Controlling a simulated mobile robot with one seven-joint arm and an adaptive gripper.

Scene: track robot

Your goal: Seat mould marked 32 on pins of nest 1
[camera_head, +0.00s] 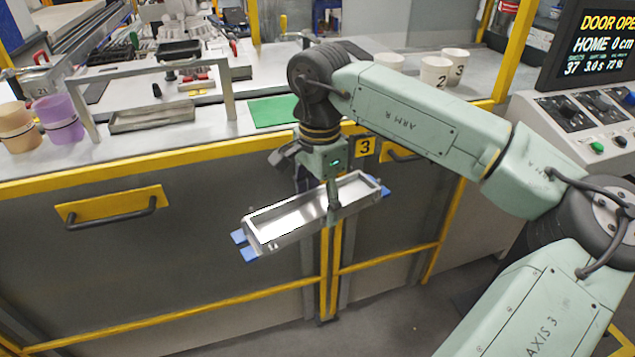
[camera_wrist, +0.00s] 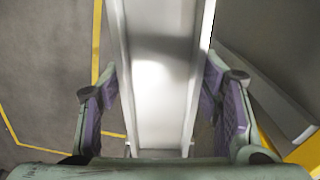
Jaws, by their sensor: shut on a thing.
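A long, shallow metal mould (camera_head: 288,219) with blue tabs at its ends hangs in front of the bench's dark front panel, below the bench top. My gripper (camera_head: 332,190) is shut on it near its middle and holds it tilted in the picture. In the wrist view the mould (camera_wrist: 160,85) runs away between the two purple-padded fingers (camera_wrist: 160,110), and its inside is bare. I cannot read the mark 32 on it. Another metal tray-like mould (camera_head: 150,118) lies on the bench. I cannot make out nest 1 or its pins.
A grey frame (camera_head: 228,92) stands over the bench at left. Orange (camera_head: 17,128) and purple (camera_head: 58,118) cups stand at the left edge. A green mat (camera_head: 272,111) lies near the front edge. White cups (camera_head: 436,73) and a control panel (camera_head: 590,115) are at right.

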